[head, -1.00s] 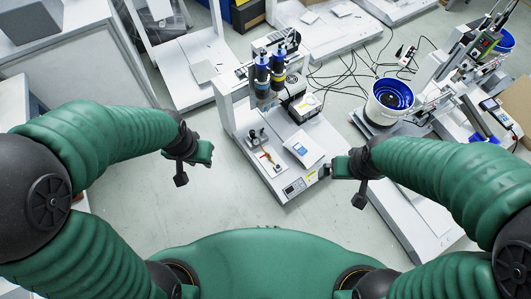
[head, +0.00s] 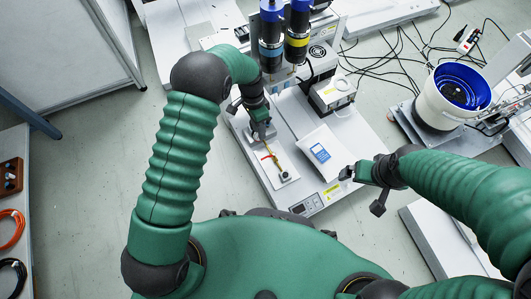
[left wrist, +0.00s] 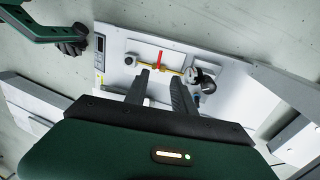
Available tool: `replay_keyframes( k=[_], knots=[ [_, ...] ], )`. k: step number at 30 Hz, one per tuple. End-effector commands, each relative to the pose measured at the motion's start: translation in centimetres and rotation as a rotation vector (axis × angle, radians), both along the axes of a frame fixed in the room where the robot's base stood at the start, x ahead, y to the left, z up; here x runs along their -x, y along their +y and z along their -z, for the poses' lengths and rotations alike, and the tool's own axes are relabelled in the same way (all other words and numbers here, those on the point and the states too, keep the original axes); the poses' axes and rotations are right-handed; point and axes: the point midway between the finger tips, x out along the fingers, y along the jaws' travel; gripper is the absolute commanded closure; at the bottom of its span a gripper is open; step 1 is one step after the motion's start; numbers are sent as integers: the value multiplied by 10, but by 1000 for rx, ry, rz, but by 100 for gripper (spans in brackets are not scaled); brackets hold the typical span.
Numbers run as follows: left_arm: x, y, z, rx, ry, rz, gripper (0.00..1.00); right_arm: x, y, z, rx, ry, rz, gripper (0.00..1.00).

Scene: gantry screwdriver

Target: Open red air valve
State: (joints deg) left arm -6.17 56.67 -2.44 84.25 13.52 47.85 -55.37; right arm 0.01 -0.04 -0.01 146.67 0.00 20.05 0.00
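The red air valve handle (head: 270,156) sits on a brass fitting (head: 275,164) on a white plate at the front of the machine base. In the left wrist view the red handle (left wrist: 160,57) stands roughly across the brass line (left wrist: 166,70), which meets a round gauge-like part (left wrist: 198,76). My left gripper (left wrist: 158,72) is open and empty, its two dark fingers pointing at the valve with a gap between them. In the head view my left gripper (head: 262,128) is just behind the valve.
A white packet with a blue label (head: 321,151) lies right of the valve. Blue and yellow banded cylinders (head: 284,38) rise behind my left wrist. A white bucket with blue inside (head: 452,98) stands at right. Floor left of the base is clear.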

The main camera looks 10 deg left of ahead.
Motion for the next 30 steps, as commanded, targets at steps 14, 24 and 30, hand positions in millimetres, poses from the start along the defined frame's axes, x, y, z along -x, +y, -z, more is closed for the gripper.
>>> replay_keyframes(
  k=[14,24,30],
  knots=[
    [19,-14,127,-2,4,-1,69,0,0,77,0,1,0,0],
    [23,-19,153,-2,2,-2,69,0,0,92,0,1,0,0],
    [23,-19,152,-2,2,-2,72,0,0,91,0,1,0,0]
  ],
)
